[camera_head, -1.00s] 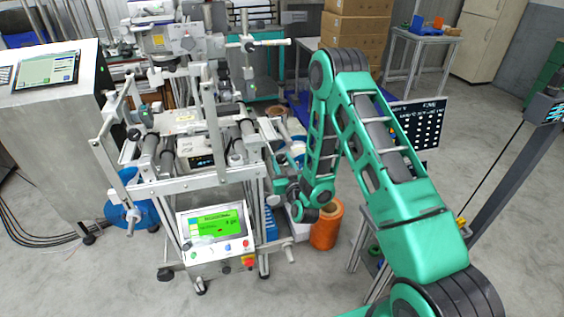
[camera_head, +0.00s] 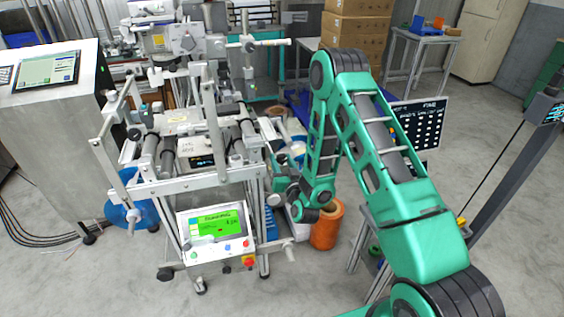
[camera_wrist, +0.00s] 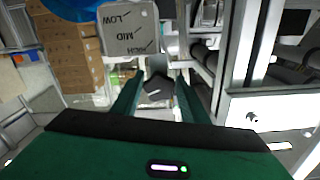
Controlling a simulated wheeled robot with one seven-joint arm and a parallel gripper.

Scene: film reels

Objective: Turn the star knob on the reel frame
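The star knob (camera_wrist: 157,88) is dark and lobed and shows between my fingers in the wrist view. A grey plate (camera_wrist: 128,30) marked LOW, MID and HIGH is just beyond it. My gripper (camera_wrist: 158,82) has its two green fingers apart, one on each side of the knob; narrow gaps seem to show, but contact is hard to judge. In the head view the reel frame (camera_head: 195,183) stands left of my arm. My gripper there (camera_head: 272,184) is at the frame's right side, and the knob is hidden or too small to make out.
A control panel with a green screen (camera_head: 217,226) is on the frame's front. An orange cylinder (camera_head: 327,226) stands on the floor under my wrist. A metal cabinet (camera_head: 50,140) is at left. Metal frame bars (camera_wrist: 240,60) are close on the right in the wrist view.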

